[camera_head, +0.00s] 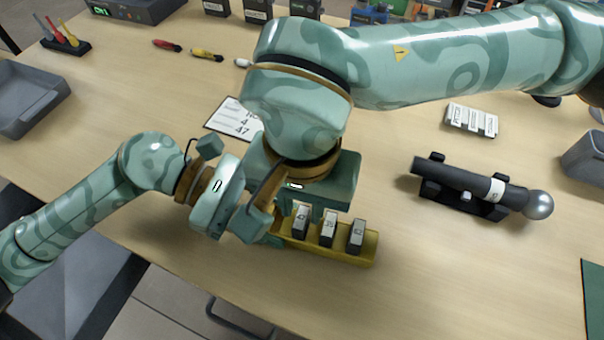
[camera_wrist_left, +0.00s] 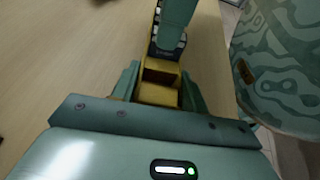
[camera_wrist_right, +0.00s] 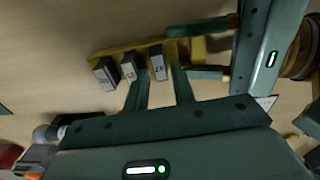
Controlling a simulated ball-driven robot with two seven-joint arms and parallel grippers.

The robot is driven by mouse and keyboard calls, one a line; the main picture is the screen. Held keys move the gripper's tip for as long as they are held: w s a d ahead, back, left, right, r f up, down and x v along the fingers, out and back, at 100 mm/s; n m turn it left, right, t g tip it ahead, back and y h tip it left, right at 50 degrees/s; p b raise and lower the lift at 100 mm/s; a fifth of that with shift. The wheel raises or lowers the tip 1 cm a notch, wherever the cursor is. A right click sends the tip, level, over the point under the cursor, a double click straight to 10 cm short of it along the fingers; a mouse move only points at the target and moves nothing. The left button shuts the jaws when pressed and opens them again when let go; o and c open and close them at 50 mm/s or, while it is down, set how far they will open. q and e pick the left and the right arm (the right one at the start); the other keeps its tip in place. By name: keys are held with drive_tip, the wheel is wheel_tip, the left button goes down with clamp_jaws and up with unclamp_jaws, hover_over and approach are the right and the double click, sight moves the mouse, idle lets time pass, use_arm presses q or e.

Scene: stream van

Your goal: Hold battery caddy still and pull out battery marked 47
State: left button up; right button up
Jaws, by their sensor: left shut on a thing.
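The yellow battery caddy (camera_head: 358,258) lies near the table's front edge with three dark, pale-labelled batteries in a row. My left gripper (camera_wrist_left: 160,85) is shut on the caddy's left end, which has an empty bay. The battery marked 47 (camera_wrist_right: 157,66) is closest to my left gripper; it is also in the head view (camera_head: 301,222). My right gripper (camera_wrist_right: 159,72) points down over the caddy, open, with its fingertips on either side of battery 47. The other two batteries (camera_wrist_right: 130,68) (camera_wrist_right: 106,73) stand beside it.
A printed card (camera_head: 235,120) showing 47 lies behind my arms. A dark microphone-like device on a cradle (camera_head: 470,188) is to the right. A grey tray (camera_head: 30,95) is at the left and screwdrivers (camera_head: 206,55) at the back.

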sight(302, 214)
drive_tip(key=shift+f, duration=1.15)
clamp_jaws()
drive_tip(key=shift+r, duration=0.1)
drive_tip(key=shift+r, duration=1.75)
drive_tip(key=shift+r, duration=0.15)
drive_tip(key=shift+r, duration=1.4)
